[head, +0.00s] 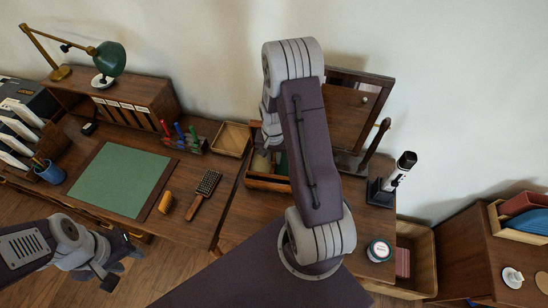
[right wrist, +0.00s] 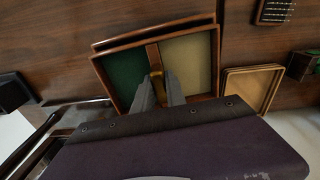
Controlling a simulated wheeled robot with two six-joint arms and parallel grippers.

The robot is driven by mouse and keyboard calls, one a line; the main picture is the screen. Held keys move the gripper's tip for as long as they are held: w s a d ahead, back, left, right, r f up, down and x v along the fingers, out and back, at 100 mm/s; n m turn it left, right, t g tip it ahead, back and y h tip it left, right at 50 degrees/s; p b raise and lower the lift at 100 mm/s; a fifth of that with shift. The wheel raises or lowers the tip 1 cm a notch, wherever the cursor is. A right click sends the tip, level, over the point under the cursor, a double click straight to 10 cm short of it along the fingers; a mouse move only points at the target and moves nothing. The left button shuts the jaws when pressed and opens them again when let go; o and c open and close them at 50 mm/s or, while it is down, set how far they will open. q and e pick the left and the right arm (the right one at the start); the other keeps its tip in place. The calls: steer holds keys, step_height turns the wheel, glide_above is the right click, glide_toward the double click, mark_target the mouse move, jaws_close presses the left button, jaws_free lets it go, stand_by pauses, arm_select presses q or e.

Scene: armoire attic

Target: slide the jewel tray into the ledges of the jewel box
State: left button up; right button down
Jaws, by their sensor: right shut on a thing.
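The jewel tray (right wrist: 125,62), wood-rimmed with a green and a cream compartment, fills the middle of the right wrist view. My right gripper (right wrist: 158,78) is shut on its central divider. Behind it shows a wooden rim (right wrist: 150,29), apparently of the jewel box, turned slightly against the tray. I cannot tell how far the tray is above or inside the box. In the head view the jewel box (head: 268,184) is mostly hidden behind my right arm. My left gripper (head: 118,266) is low at the left, away from the box; its fingers are unclear.
A small empty wooden tray (head: 231,138) stands left of the box. A brush (head: 205,188) and the green desk mat (head: 118,180) lie further left. A mirror stand (head: 352,160), a black-and-white device (head: 396,180) and a round tin (head: 378,250) stand to the right.

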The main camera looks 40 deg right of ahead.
mark_target(274, 158)
stand_by(0.4)
steer(key=shift+f+b, duration=1.7)
steer(key=shift+f, duration=0.7)
steer(key=c, duration=1.3)
jaws_free()
steer(key=shift+r, duration=0.1)
steer(key=r, duration=0.9)
steer(key=shift+s+a, duration=0.15)
steer(key=shift+s, duration=0.05)
